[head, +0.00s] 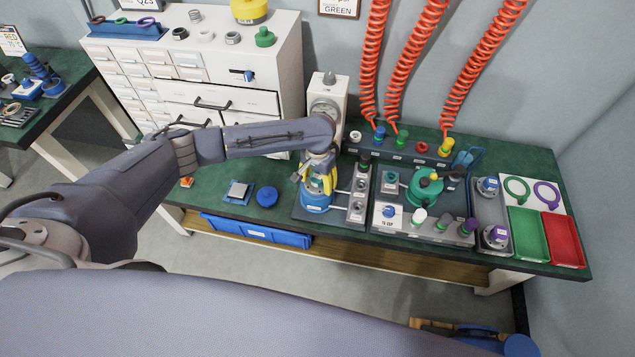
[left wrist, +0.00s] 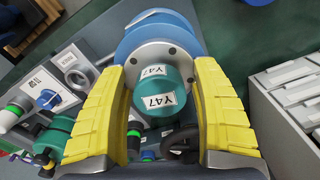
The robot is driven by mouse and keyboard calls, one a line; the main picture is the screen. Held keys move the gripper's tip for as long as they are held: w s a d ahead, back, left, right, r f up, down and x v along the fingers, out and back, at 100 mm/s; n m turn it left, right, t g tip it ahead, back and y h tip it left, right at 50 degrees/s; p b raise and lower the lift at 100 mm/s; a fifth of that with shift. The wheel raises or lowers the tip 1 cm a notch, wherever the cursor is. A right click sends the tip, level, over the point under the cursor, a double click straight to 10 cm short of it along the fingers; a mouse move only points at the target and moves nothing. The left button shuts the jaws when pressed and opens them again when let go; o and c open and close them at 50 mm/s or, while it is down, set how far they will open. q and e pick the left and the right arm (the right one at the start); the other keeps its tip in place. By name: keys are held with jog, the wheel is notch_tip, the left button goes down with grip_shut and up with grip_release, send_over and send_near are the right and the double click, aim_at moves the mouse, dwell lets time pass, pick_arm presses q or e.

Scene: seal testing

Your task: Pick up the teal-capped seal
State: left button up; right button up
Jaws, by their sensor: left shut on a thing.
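The teal-capped seal (left wrist: 152,95) shows in the left wrist view, with white Y47 labels. It stands at a grey flange with bolts on a round blue base (left wrist: 172,30); the blue base also shows in the head view (head: 316,204). My left gripper (head: 320,180) is over this base, and its yellow fingers (left wrist: 163,110) are shut on the seal, one on each side. In the head view the gripper mostly hides the seal. I cannot tell whether the seal is clear of the flange. My right gripper is not in view.
A grey block with sockets (head: 357,205) stands right of the base. Further right are a test panel with a green round fixture (head: 425,187), a green tray (head: 528,235) and a red tray (head: 564,240). A blue knob (head: 267,196) lies left. Red coiled hoses (head: 415,60) hang behind.

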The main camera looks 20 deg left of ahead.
aim_at(318, 176)
pick_arm(q)
jog(key=shift+c, duration=0.8)
jog(key=shift+r, duration=0.25)
notch_tip(318, 176, up, 24)
jog(key=shift+r, duration=0.25)
jog(key=shift+c, duration=0.2)
dwell(0.4)
jog(key=shift+w+d, duration=0.1)
